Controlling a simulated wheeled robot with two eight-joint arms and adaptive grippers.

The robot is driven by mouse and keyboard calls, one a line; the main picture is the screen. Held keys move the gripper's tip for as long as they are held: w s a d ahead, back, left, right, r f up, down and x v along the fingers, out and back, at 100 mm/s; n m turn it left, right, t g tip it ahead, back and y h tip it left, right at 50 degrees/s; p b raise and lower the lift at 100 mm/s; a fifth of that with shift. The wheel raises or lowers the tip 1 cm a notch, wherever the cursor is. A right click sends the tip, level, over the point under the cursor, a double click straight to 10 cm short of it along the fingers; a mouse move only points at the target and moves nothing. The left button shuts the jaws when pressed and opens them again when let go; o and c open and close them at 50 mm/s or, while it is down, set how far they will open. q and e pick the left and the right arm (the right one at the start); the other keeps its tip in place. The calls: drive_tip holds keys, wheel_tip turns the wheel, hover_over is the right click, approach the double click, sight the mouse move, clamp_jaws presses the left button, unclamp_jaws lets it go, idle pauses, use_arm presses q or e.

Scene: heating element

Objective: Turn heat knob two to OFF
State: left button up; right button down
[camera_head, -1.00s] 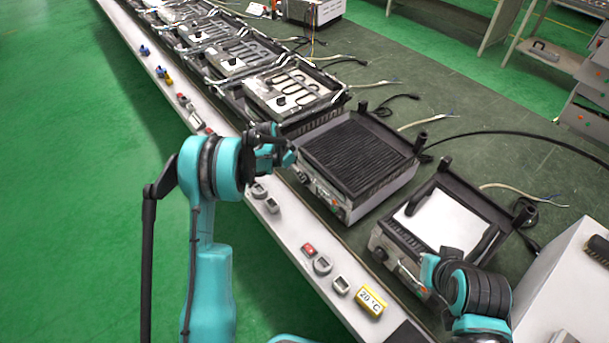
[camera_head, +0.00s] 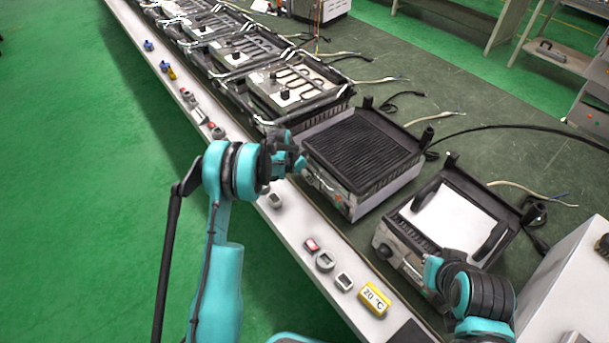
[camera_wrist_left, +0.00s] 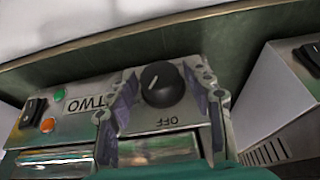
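The black heat knob (camera_wrist_left: 162,84), with a white pointer line on its upper left face, sits on a metal panel in the left wrist view. The "OFF" label (camera_wrist_left: 170,122) reads upside down below it; the "TWO" label (camera_wrist_left: 88,104) is to its left. My left gripper (camera_wrist_left: 165,98) is open, one finger on each side of the knob; contact cannot be told. In the head view my left gripper (camera_head: 288,158) is at the front left of the ribbed black grill (camera_head: 365,150) and hides the knob. My right gripper (camera_head: 432,272) is by the white-plated unit, its fingers unclear.
The white-plated unit (camera_head: 452,218) stands right of the grill. A white ledge with a yellow "20 °C" display (camera_head: 374,299) runs along the front. More heater units (camera_head: 290,88) line the back left.

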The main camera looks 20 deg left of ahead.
use_arm(q)
drive_tip(key=c, duration=0.7)
drive_tip(key=shift+o, duration=0.2)
drive_tip(key=shift+h, duration=0.3)
drive_tip(key=shift+w+a+f+n+g+h+b, duration=0.15)
drive_tip(key=shift+g+h+b, duration=0.1)
drive_tip(key=shift+g+h, duration=0.2)
drive_tip(key=shift+a+r+n+g+h+b, duration=0.1)
drive_tip(key=shift+n+g+h+b, duration=0.1)
drive_tip(key=shift+g+h, duration=0.2)
drive_tip(key=shift+n+g+h+b, duration=0.25)
drive_tip(key=shift+g+h+b, duration=0.45)
drive_tip(key=shift+h, duration=0.45)
drive_tip(key=o, duration=1.2)
drive_tip(key=shift+c, duration=0.2)
